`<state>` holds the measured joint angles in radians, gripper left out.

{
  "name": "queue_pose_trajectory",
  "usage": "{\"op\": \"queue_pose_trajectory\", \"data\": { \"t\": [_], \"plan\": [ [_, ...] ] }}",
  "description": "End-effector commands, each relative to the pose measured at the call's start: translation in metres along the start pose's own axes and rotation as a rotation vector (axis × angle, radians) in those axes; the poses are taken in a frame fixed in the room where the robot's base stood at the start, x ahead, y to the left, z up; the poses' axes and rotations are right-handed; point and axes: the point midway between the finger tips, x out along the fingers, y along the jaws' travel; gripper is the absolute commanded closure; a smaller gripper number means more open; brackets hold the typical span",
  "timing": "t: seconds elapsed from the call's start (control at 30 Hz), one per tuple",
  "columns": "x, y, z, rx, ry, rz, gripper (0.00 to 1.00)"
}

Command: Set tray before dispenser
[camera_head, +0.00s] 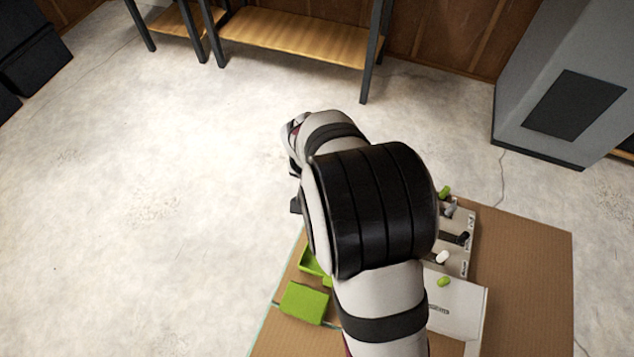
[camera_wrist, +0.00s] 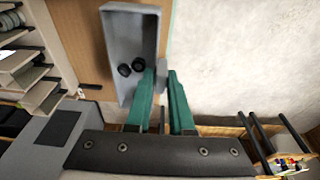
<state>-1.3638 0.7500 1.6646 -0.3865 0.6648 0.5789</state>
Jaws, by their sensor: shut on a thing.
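In the wrist view, a grey rectangular tray (camera_wrist: 121,27) holds two black round pieces. My gripper (camera_wrist: 163,74) has two teal fingers, shut on a small grey part at the tray's right side. The tray hangs over or beside the brown board's edge; I cannot tell its height. What appears to be the dispenser, a pale unit with stepped slots (camera_wrist: 40,90), is at the left of the wrist view, apart from the tray. In the head view this pale unit (camera_head: 458,255) stands right of my arm, partly hidden. My arm hides the tray and fingers there.
A brown board (camera_head: 530,265) lies under the pale unit. A green box (camera_head: 305,302) sits on it, left of my arm. A grey cabinet (camera_head: 560,85) stands at the right, a wooden bench (camera_head: 295,38) at the back.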

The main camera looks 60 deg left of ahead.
Motion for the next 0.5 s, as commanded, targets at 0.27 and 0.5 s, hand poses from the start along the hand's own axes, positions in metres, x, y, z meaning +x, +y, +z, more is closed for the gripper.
{"op": "queue_pose_trajectory", "data": {
  "t": [0.27,0.5],
  "plan": [
    [0.011,0.0,0.002,0.0,-0.001,0.0,1.0],
    [0.02,0.0,0.004,0.0,0.0,0.0,1.0]
  ]
}}
